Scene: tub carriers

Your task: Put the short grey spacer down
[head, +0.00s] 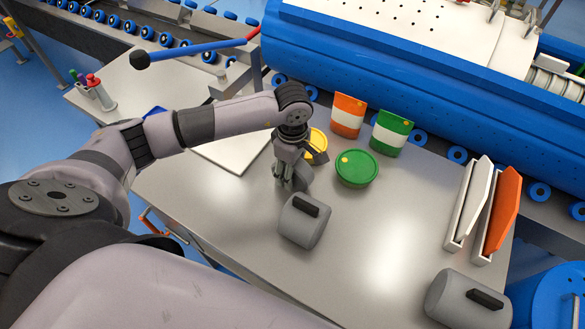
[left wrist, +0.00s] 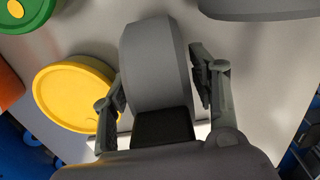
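The short grey spacer (left wrist: 155,62), a squat grey cylinder with a black grip block (left wrist: 163,127), is between the fingers of my left gripper (left wrist: 162,88). The fingers lie close along its two sides, and the gripper looks shut on it. In the head view the spacer (head: 301,178) is partly hidden behind the left gripper (head: 284,175), low over the metal table (head: 235,255). I cannot tell whether its underside touches the table. My right gripper is not in view.
A larger grey cylinder (head: 303,228) stands close in front of the spacer; another (head: 462,302) is at front right. A yellow-lidded tub (head: 318,142) and a green-lidded tub (head: 357,168) are close behind and right. White (head: 470,208) and orange (head: 503,208) panels stand right. The table's left front is clear.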

